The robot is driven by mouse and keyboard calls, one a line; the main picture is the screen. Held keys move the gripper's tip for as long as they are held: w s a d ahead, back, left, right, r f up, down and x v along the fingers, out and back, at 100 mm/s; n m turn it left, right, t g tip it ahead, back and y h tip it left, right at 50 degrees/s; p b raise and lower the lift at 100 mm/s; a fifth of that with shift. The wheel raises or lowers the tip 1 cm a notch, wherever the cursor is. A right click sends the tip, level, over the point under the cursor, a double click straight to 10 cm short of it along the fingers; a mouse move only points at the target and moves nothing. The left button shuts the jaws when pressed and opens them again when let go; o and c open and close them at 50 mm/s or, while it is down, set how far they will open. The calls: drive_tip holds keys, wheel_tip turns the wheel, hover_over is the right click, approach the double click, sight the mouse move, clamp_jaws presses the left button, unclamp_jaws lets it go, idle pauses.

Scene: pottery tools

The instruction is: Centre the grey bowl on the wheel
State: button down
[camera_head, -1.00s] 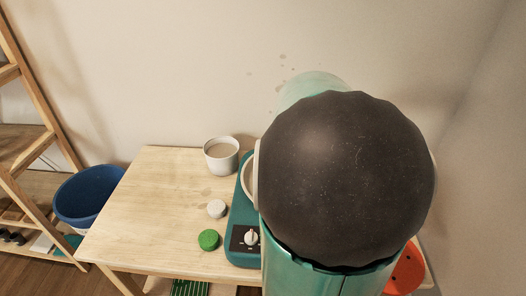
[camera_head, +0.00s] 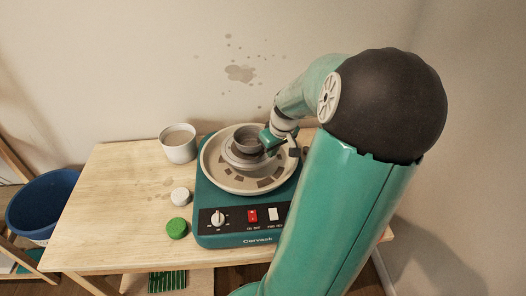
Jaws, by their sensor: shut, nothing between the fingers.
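The grey bowl (camera_head: 247,138) sits on the pottery wheel, near the middle of its round head, towards the back. The wheel (camera_head: 226,177) is a pale disc in a splash pan on a teal base with a knob and switches at the front. My gripper (camera_head: 268,142) is shut and empty at the bowl's right side. It looks close to or touching the bowl's wall; I cannot tell which. My arm comes in from the right and hides part of the pan's right edge.
A white mug-like pot (camera_head: 179,146) stands on the wooden table (camera_head: 120,200) left of the wheel. A white round piece (camera_head: 180,196) and a green sponge-like disc (camera_head: 176,228) lie before it. A blue bucket (camera_head: 45,205) is at the left. The table's left part is clear.

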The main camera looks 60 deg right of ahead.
sight(259, 149)
drive_tip(key=w+f, duration=0.1)
drive_tip(key=w+d+f, duration=0.1)
drive_tip(key=w+f, duration=0.2)
drive_tip(key=shift+w+d+f, duration=0.25)
drive_tip(key=shift+w+f, duration=0.05)
drive_tip(key=shift+f, duration=0.05)
drive_tip(key=shift+w+d, duration=0.15)
drive_tip(key=shift+w, duration=0.1)
drive_tip(key=shift+w+d, duration=0.2)
drive_tip(key=shift+w, duration=0.3)
drive_tip(key=shift+w+d, duration=0.15)
drive_tip(key=shift+w, duration=0.35)
